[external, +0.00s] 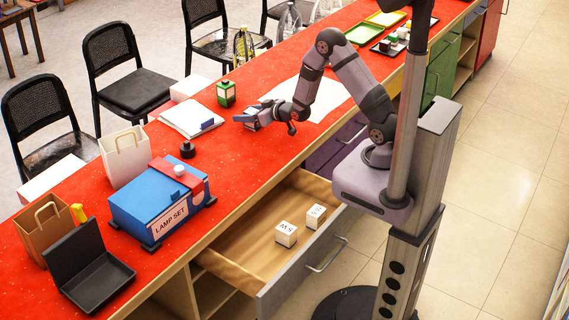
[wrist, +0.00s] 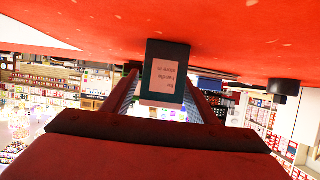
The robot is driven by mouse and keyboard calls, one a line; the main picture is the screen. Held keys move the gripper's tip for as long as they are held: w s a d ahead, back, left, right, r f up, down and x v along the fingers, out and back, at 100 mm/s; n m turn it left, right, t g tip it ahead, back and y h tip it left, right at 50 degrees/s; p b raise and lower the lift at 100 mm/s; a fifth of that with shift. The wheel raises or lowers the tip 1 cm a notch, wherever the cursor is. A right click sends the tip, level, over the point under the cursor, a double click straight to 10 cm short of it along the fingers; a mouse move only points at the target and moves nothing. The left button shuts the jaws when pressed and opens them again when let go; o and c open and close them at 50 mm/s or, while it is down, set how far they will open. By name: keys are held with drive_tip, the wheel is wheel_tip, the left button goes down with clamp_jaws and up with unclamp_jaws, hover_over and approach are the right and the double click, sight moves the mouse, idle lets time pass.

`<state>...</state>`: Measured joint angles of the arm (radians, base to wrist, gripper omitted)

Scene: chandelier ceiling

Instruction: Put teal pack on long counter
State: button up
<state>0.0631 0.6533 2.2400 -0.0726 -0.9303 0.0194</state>
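The teal pack (external: 226,93) is a small dark green-teal box with a pale label. It stands on the long red counter (external: 240,150), just beyond my gripper. In the upside-down wrist view the pack (wrist: 165,72) appears at the centre, with its base at the counter surface (wrist: 230,35) and its label facing me. My gripper (external: 244,120) is low over the counter, pointing toward its far side. Its fingers (wrist: 160,88) look spread wider than the pack, with a gap between them, and do not appear closed on it.
Papers (external: 190,118) and a black knob-like object (external: 187,150) lie left of my gripper. A blue lamp-set box (external: 160,205) stands farther left. An open drawer (external: 262,245) below holds two white blocks (external: 286,234). A white sheet (external: 305,98) lies under my arm.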

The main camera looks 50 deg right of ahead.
sight(253, 112)
drive_tip(key=shift+r, duration=0.2)
drive_tip(key=b+v, duration=0.1)
drive_tip(key=v, duration=0.6)
drive_tip(key=shift+s+r, duration=0.1)
drive_tip(key=shift+s, duration=0.1)
drive_tip(key=p, duration=0.3)
drive_tip(key=shift+s+r, duration=0.2)
drive_tip(key=shift+r, duration=0.1)
drive_tip(key=p, duration=0.1)
drive_tip(key=s+p, duration=0.1)
drive_tip(key=p, duration=0.1)
drive_tip(key=shift+s+r, duration=0.15)
drive_tip(key=shift+r, duration=0.15)
drive_tip(key=p+v, duration=0.2)
drive_tip(key=p, duration=0.3)
drive_tip(key=shift+s+f, duration=0.1)
drive_tip(key=shift+s, duration=0.25)
